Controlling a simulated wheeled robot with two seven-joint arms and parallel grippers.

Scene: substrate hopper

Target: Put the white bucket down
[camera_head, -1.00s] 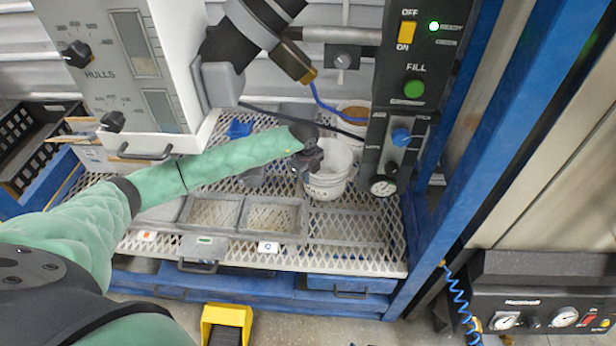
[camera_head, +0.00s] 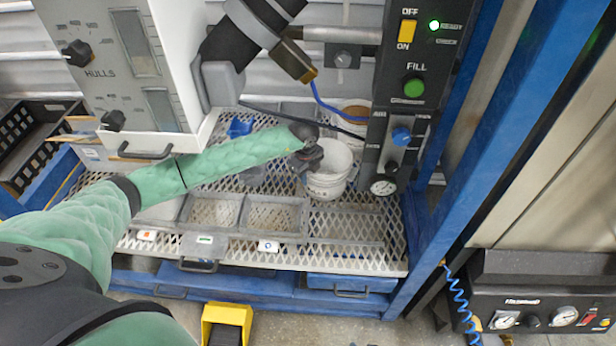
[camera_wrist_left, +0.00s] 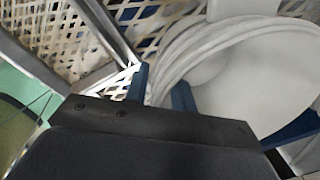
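The white bucket (camera_head: 327,186) is at the right part of the metal mesh shelf (camera_head: 350,255), left of the black fill panel. I cannot tell whether its base touches the mesh. My left gripper (camera_head: 305,160) is at the bucket's left rim. In the left wrist view the blue fingers (camera_wrist_left: 162,90) stand on either side of the bucket's pale wall (camera_wrist_left: 235,75), close together and shut on it. The inside of the bucket shows as plain white. My right gripper is not in view.
Shallow grey trays (camera_head: 240,215) sit left of the bucket. Another white bucket (camera_head: 354,116) stands behind it. The fill panel (camera_head: 405,120) and blue post (camera_head: 470,130) border the right. The hulls box (camera_head: 150,80) hangs at upper left.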

